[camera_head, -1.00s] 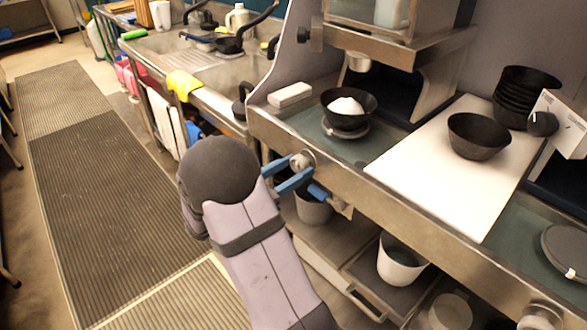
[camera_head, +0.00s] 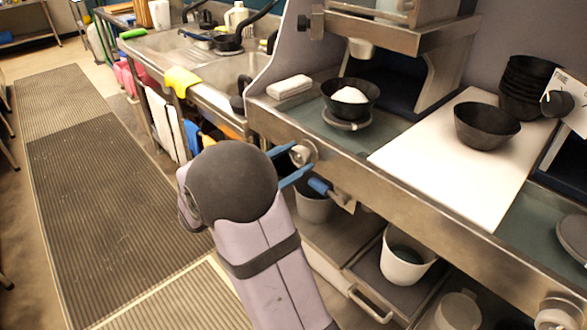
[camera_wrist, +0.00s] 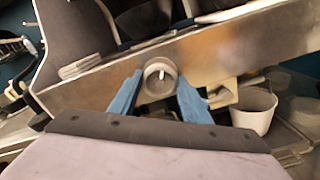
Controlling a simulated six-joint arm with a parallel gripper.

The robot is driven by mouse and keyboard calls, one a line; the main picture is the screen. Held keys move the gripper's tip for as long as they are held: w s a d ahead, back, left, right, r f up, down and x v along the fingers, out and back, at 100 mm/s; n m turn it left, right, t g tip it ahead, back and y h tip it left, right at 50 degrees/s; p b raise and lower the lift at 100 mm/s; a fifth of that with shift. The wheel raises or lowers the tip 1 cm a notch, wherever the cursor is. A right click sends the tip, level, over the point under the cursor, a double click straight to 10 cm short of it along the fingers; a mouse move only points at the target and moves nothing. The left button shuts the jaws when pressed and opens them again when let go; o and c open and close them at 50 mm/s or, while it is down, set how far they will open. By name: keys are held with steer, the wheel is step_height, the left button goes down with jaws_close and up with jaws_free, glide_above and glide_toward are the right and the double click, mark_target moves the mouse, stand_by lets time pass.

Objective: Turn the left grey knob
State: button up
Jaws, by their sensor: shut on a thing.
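The left grey knob (camera_head: 305,153) is on the steel front panel of the counter. It is round, with a white mark on its face that points nearly straight up in the wrist view (camera_wrist: 160,77). My gripper (camera_head: 301,158) has blue fingers, one on each side of this knob, and is shut on it. In the wrist view my gripper (camera_wrist: 161,80) holds the knob between its fingertips. A second knob (camera_head: 553,312) is at the lower right of the same panel.
A black bowl with white contents (camera_head: 351,96) stands above the knob under a dispenser. A white board (camera_head: 450,180) carries another black bowl (camera_head: 486,125). The sink is at left.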

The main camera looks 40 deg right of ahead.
steer(key=m+b, duration=0.4)
steer(key=b, duration=0.1)
steer(key=shift+f+m+b, duration=0.35)
steer(key=shift+m, duration=0.05)
steer(key=m+b, duration=0.3)
steer(key=b, duration=0.2)
steer(key=shift+m+b, duration=0.3)
steer(key=shift+b, duration=0.05)
steer(key=m+b, duration=0.3)
steer(key=b, duration=0.2)
steer(key=m+b, duration=0.2)
steer(key=b, duration=0.1)
steer(key=shift+r+m+b, duration=0.25)
steer(key=shift+m+b, duration=0.05)
steer(key=shift+r, duration=0.1)
steer(key=o, duration=1)
